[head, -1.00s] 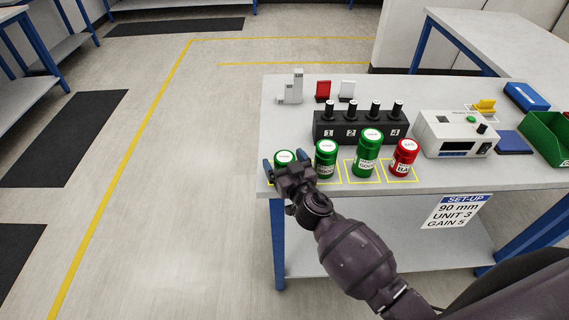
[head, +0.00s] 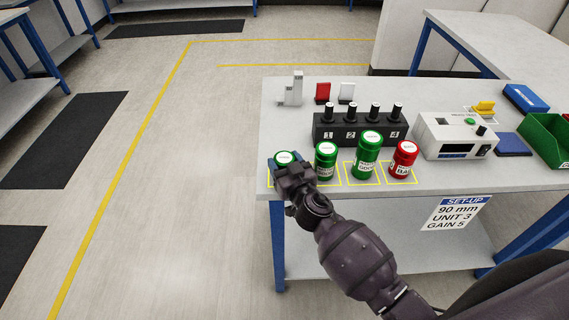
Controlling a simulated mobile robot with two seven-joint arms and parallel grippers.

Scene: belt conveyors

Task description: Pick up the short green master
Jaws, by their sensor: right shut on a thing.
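The short green master (head: 285,157), a green cylinder with a white top, stands at the left front of the workbench (head: 440,180). My right gripper (head: 281,164) is shut on it from the front, one blue finger showing at its left side. The gripper hides its lower part, so I cannot tell whether it touches the bench. To its right stand a middle-height green master (head: 326,158), a tall green master (head: 366,155) and a red one (head: 403,158), each in a yellow outlined square. My left gripper is not in view.
A black block (head: 340,133) with several numbered plugs stands behind the masters. A white instrument box (head: 453,137), a blue pad (head: 512,145) and a green bin (head: 545,135) stand to the right. Open floor lies left of the bench.

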